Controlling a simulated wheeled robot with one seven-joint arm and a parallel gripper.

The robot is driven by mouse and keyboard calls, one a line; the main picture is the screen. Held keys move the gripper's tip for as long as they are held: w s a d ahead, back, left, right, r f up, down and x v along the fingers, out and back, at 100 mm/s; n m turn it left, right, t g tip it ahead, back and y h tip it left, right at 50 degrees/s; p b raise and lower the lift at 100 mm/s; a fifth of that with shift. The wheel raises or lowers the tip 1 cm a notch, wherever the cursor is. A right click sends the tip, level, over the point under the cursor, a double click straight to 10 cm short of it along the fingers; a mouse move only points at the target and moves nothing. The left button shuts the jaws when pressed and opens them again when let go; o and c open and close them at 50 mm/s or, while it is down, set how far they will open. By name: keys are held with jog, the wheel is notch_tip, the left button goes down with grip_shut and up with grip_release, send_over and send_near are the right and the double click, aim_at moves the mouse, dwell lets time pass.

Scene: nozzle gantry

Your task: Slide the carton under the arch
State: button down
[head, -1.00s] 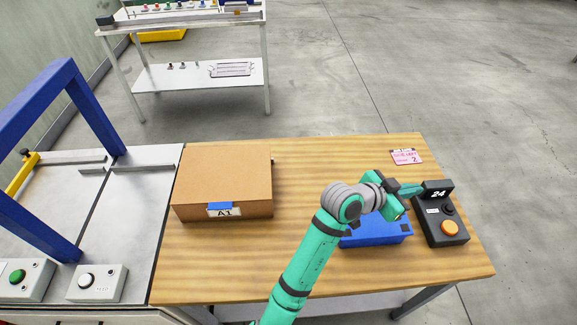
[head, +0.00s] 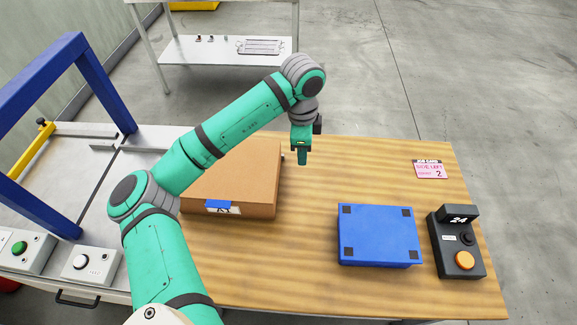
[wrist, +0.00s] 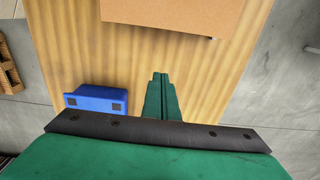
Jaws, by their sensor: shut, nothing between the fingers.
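The blue arch (head: 92,85) stands over the grey plate (head: 110,165) to the left of the carton. My gripper (head: 302,160) is shut and empty, pointing down just right of the carton, apart from it as far as I can see. Its closed fingers show in the wrist view (wrist: 160,80).
A blue box (head: 378,235) and a black device reading 24 (head: 457,245) stand on the table (head: 300,275) at right. A pink card (head: 430,170) lies behind them. Button boxes (head: 85,262) sit front left. A yellow clamp (head: 40,135) is beside the arch.

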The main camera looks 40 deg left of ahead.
jog(key=f, duration=0.3)
jog(key=a+f, duration=0.1)
jog(key=f, duration=0.5)
jog(key=shift+s+a+f, duration=0.2)
jog(key=shift+s+f, duration=0.1)
jog(key=shift+s+a, duration=0.35)
jog(key=shift+a, duration=0.25)
jog(key=shift+s+a, duration=0.35)
jog(key=shift+a, duration=0.2)
jog(key=shift+s+a, duration=0.4)
jog(key=shift+a, duration=0.2)
